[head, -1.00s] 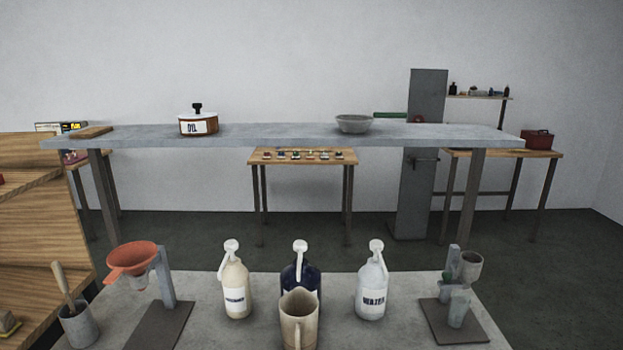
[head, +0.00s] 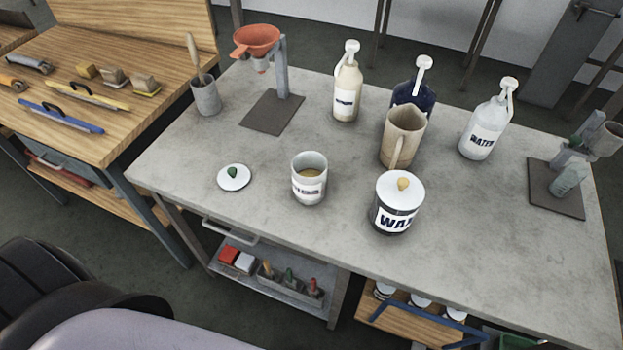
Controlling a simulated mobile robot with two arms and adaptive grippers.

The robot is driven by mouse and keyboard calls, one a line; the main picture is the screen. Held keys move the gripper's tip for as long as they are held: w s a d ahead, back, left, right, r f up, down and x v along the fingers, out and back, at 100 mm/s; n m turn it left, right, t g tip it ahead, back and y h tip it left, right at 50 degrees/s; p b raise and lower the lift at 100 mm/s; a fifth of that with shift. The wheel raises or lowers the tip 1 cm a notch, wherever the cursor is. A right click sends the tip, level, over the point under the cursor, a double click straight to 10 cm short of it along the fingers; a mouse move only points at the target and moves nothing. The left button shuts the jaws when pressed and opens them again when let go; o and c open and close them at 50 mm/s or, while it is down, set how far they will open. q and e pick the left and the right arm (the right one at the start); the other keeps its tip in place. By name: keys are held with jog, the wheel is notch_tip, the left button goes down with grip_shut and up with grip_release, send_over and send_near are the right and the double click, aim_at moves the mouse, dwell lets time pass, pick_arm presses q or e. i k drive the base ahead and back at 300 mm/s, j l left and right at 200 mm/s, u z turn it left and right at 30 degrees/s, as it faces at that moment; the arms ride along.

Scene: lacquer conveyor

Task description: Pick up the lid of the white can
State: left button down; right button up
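A white can (head: 309,188) with a label stands open and upright near the front middle of the grey table (head: 300,245). Something tan shows inside it. A round white lid (head: 234,180) with a green knob lies flat on the table to the left of the white can, apart from it. A dark can (head: 396,218) labelled WAX stands to the right, with a white lid (head: 393,190) with a yellow knob on top. Neither of my grippers is in view.
A beige jug (head: 402,135) and several pump bottles, one labelled WATER (head: 482,140), stand behind the cans. An orange funnel (head: 256,40) on a stand and a cup with a tool (head: 206,97) are at the back left. A wooden bench (head: 110,140) adjoins on the left.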

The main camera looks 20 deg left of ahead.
aim_at(232, 177)
jog(key=j+u, duration=0.1)
jog(key=u, duration=1.15)
